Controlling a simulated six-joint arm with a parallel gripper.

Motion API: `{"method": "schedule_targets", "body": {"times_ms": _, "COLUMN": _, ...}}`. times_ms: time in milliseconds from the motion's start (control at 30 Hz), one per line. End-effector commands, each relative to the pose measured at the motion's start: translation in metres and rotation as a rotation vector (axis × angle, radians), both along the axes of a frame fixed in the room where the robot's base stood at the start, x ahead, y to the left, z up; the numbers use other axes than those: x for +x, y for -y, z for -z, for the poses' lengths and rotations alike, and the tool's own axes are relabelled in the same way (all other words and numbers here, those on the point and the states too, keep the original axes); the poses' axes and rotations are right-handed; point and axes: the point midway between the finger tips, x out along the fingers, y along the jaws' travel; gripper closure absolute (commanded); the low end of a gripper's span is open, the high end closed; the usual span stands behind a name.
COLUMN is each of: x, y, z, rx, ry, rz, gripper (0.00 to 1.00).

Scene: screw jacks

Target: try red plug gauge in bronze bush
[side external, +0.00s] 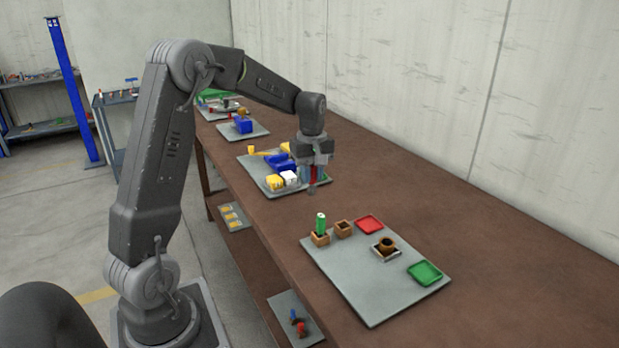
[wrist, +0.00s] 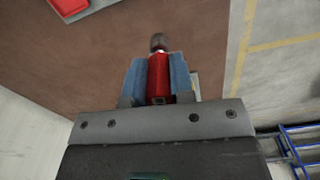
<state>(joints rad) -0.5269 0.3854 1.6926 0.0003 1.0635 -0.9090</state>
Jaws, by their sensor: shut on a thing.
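My gripper (side external: 315,172) is shut on the red plug gauge (wrist: 159,78) and holds it above the brown bench. The gauge's red handle sits between the blue jaws in the wrist view, with its grey end (wrist: 158,42) sticking out past them. In the side view the gauge hangs upright with its grey end (side external: 312,190) down. The bronze bush (side external: 387,243) sits on a small light holder on the near grey plate (side external: 372,300). My gripper is well apart from the bush, behind and to its left in the side view. The bush is not visible in the wrist view.
The near plate also bears a green gauge (side external: 320,222) upright in a brown block, an empty brown block (side external: 343,229), a red tray (side external: 368,223) and a green tray (side external: 425,272). Behind stands another plate (side external: 243,170) with blue, yellow and white parts. Bare bench lies between.

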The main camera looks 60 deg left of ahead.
Motion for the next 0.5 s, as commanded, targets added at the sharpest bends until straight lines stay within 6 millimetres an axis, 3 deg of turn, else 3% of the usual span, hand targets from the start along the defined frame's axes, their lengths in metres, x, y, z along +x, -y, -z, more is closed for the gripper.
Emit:
{"method": "schedule_targets", "body": {"times_ms": 100, "x": 0.033, "y": 0.035, "z": 0.002, "rx": -0.001, "ry": 0.0, "rz": 0.206, "gripper": 1.0}}
{"method": "schedule_targets", "body": {"times_ms": 300, "x": 0.081, "y": 0.106, "z": 0.007, "rx": 0.0, "ry": 0.0, "rz": 0.577, "gripper": 1.0}}
{"method": "schedule_targets", "body": {"times_ms": 500, "x": 0.104, "y": 0.159, "z": 0.012, "rx": 0.0, "ry": 0.0, "rz": 0.826, "gripper": 1.0}}
